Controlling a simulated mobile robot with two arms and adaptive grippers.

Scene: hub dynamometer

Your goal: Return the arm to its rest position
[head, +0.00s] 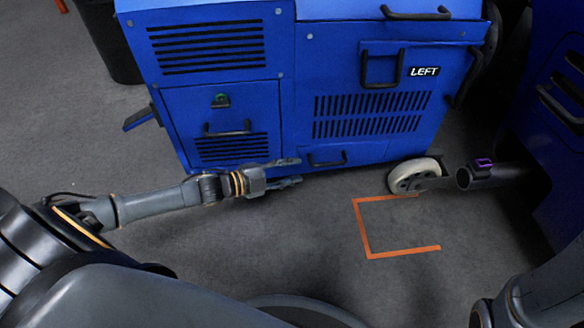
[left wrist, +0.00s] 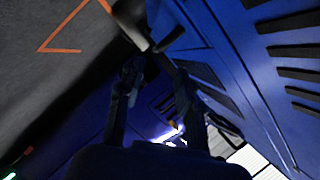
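My left arm comes in from the left in the head view, stretched low across the grey floor. Its gripper (head: 291,172) points right, in front of the lower edge of the blue cabinet (head: 300,92). Its two fingers are apart with nothing seen between them. In the left wrist view both fingers of the left gripper (left wrist: 160,95) also stand apart, with blue panels beyond and to the right. I cannot tell whether the gripper touches the cabinet. Part of my right arm shows at the lower right of the head view; its gripper is out of view.
The cabinet carries black handles, vents and a LEFT label (head: 424,71). A pale wheel (head: 413,177) and a dark tube (head: 490,176) with a purple part (head: 483,166) stand right of the gripper. An orange floor outline (head: 404,252) lies on open floor. Another blue unit (head: 560,130) stands far right.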

